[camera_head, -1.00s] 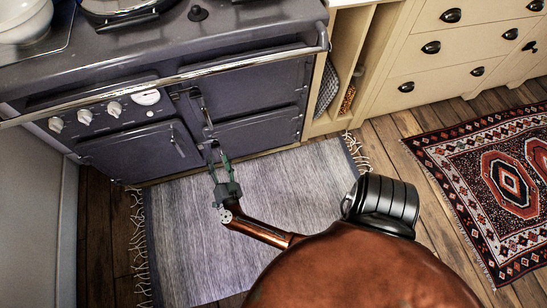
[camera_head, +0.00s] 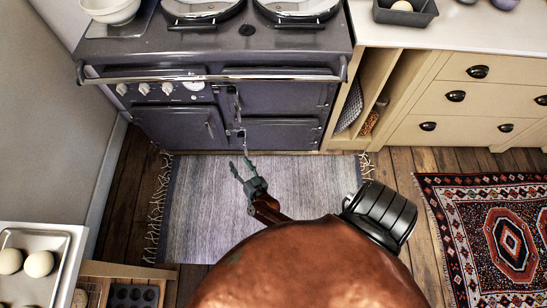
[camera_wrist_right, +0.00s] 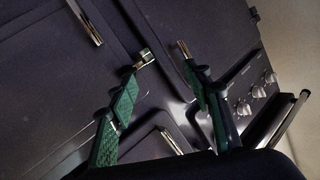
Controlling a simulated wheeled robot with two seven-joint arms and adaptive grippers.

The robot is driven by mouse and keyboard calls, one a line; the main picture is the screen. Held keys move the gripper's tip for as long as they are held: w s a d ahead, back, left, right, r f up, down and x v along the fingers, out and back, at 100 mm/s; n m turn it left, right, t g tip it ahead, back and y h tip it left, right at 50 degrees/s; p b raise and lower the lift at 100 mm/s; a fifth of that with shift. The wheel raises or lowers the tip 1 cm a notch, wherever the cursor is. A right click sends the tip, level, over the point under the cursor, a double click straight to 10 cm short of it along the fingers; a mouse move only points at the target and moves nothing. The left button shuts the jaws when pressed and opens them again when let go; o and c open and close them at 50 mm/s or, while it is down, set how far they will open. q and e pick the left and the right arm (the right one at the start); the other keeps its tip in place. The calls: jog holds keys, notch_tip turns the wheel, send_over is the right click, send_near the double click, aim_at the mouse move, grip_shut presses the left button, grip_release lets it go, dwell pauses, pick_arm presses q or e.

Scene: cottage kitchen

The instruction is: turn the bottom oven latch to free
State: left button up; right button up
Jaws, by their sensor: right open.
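The range cooker (camera_head: 180,72) stands at the back with dark doors. The bottom oven door (camera_head: 285,133) is at its lower right and looks closed. Its small metal latch (camera_head: 241,136) is at the door's left edge; I cannot tell which way it is turned. My right gripper (camera_head: 240,163) is open and empty, in front of and below the latch in the head view, apparently apart from it. In the right wrist view its two green fingers (camera_wrist_right: 163,75) are spread before the dark doors, with small metal pieces near the tips. My left gripper is out of view.
A chrome rail (camera_head: 210,78) runs across the cooker front above the doors. A grey rug (camera_head: 200,215) covers the floor before it. Cream drawers (camera_head: 475,97) stand at the right. A tray (camera_head: 62,245) with pale round things is at the lower left.

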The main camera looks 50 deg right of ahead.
pick_arm(q)
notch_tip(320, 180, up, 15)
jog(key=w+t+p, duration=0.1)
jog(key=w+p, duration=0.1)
jog(key=p, duration=0.9)
pick_arm(e)
jog(key=s+a+f+n+g+y, duration=0.1)
jog(key=s+f+n+g+y, duration=0.1)
jog(key=s, duration=0.7)
jog(key=s+a+f+n+g+y, duration=0.1)
jog(key=s+f+n+g+y, duration=0.1)
jog(key=s, duration=0.8)
jog(key=shift+s+a+f+n+g+y, duration=0.25)
jog(key=shift+a+f+n+g+y, duration=0.15)
jog(key=shift+f+n+g, duration=0.5)
jog(key=shift+f, duration=0.15)
